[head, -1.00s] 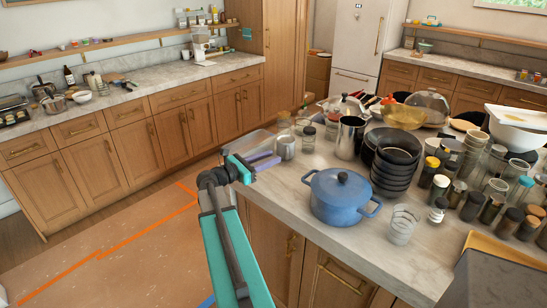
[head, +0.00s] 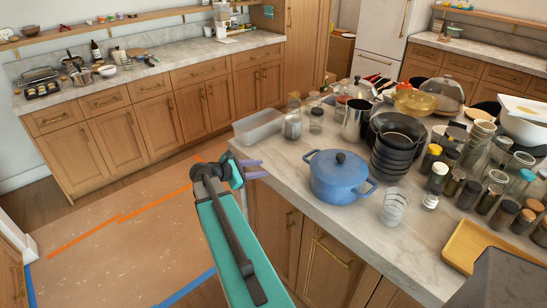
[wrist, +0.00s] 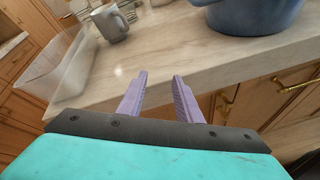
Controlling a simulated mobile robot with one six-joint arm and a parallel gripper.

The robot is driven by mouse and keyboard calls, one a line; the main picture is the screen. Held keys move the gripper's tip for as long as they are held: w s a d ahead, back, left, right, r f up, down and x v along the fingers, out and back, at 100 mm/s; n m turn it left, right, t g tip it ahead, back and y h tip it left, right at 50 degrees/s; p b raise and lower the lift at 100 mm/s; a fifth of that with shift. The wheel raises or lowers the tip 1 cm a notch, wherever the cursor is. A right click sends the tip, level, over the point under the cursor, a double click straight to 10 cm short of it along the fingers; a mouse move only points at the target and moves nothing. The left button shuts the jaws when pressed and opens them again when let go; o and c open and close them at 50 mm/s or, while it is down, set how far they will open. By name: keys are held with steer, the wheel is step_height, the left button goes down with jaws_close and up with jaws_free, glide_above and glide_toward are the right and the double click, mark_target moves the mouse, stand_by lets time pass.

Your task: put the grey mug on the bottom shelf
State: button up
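The grey mug (head: 292,125) stands upright on the island counter near its left end, beside a clear plastic tub. In the wrist view the mug (wrist: 110,22) is at the upper left, its handle pointing right. My gripper (head: 262,169) is at the counter's front edge, nearer me than the mug and apart from it. In the wrist view my two purple fingers (wrist: 160,77) are apart with nothing between them. A long wooden wall shelf (head: 70,31) runs along the back wall; I cannot tell whether it is the bottom shelf.
The clear tub (head: 258,128) is left of the mug. The counter front between tub and pot is clear. Floor is open at left.

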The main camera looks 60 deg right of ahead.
steer(key=w+a+f+m+t+y, duration=0.1)
steer(key=w+a+f+y, duration=0.1)
steer(key=a+f, duration=0.45)
steer(key=w+a+f+m+t+y, duration=0.1)
steer(key=w+a+f+m+y, duration=0.15)
steer(key=a, duration=0.65)
steer(key=w+a+f+m+t+y, duration=0.1)
steer(key=w+a+f+y, duration=0.1)
steer(key=a+f, duration=0.45)
steer(key=s+a+f+m+y+b, duration=0.15)
steer(key=a+f, duration=0.25)
steer(key=a, duration=0.6)
steer(key=s+a+f+m+y, duration=0.15)
steer(key=a+f, duration=0.35)
steer(key=a, duration=0.6)
steer(key=s+a+f+m+g+y+b, duration=0.1)
steer(key=s+a+f+m+y+b, duration=0.15)
steer(key=s+a+f, duration=0.65)
steer(key=s+f+g+b, duration=0.3)
steer(key=s+f+b, duration=0.3)
steer(key=s+f, duration=0.9)
steer(key=shift+f+n+g+y, duration=0.3)
steer(key=shift+f+y, duration=0.1)
steer(key=shift+f, duration=0.05)
steer(key=shift+w+a, duration=0.1)
